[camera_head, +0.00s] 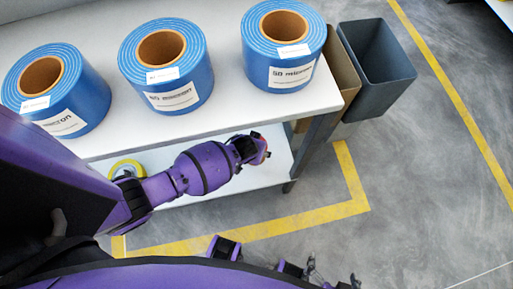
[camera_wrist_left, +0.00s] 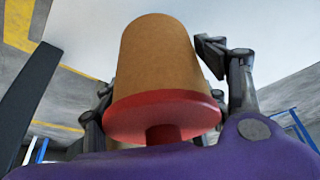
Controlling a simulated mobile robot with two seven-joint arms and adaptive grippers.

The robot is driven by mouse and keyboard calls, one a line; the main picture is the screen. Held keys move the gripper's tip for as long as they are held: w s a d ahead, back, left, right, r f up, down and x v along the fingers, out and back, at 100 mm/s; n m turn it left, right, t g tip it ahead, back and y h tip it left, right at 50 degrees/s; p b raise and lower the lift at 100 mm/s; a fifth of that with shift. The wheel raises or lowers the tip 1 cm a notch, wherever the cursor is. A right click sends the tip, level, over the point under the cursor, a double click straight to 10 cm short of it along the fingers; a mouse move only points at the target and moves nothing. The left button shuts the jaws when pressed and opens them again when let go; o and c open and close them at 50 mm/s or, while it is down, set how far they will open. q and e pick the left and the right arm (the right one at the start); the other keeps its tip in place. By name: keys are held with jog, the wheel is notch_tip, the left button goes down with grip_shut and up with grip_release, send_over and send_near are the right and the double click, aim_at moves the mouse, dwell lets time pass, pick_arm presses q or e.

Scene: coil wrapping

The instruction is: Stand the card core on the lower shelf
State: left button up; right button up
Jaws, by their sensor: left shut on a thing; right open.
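The card core (camera_wrist_left: 157,62) is a brown cylinder with a red flange and short red stem at its near end, large in the left wrist view. My left gripper (camera_wrist_left: 165,85) is shut on it, a dark finger at either side. In the head view my left gripper (camera_head: 248,149) is at the lower shelf (camera_head: 277,166), under the upper top's front edge. Only a bit of red shows at its tip there, and the core's body is hidden. I cannot tell whether the core touches the shelf. My right gripper (camera_head: 332,274) is open and empty at the bottom edge.
Several labelled blue coils, such as the middle one (camera_head: 165,68), stand on the white upper top (camera_head: 225,112). A yellow roll (camera_head: 127,168) lies on the lower shelf's left. A grey bin (camera_head: 377,60) and brown carton (camera_head: 340,75) stand right of the bench. The right floor is clear.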

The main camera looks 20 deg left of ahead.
pick_arm(q)
jog(key=shift+w+f, duration=0.25)
jog(key=shift+w, duration=0.05)
notch_tip(320, 180, down, 3)
jog(key=shift+r+b, duration=0.2)
jog(key=shift+b, duration=0.4)
jog(key=shift+w+f, duration=0.1)
jog(key=shift+f, duration=0.2)
jog(key=o, duration=1.1)
jog(key=shift+f, duration=0.15)
jog(key=shift+c, duration=0.2)
jog(key=shift+o, duration=0.6)
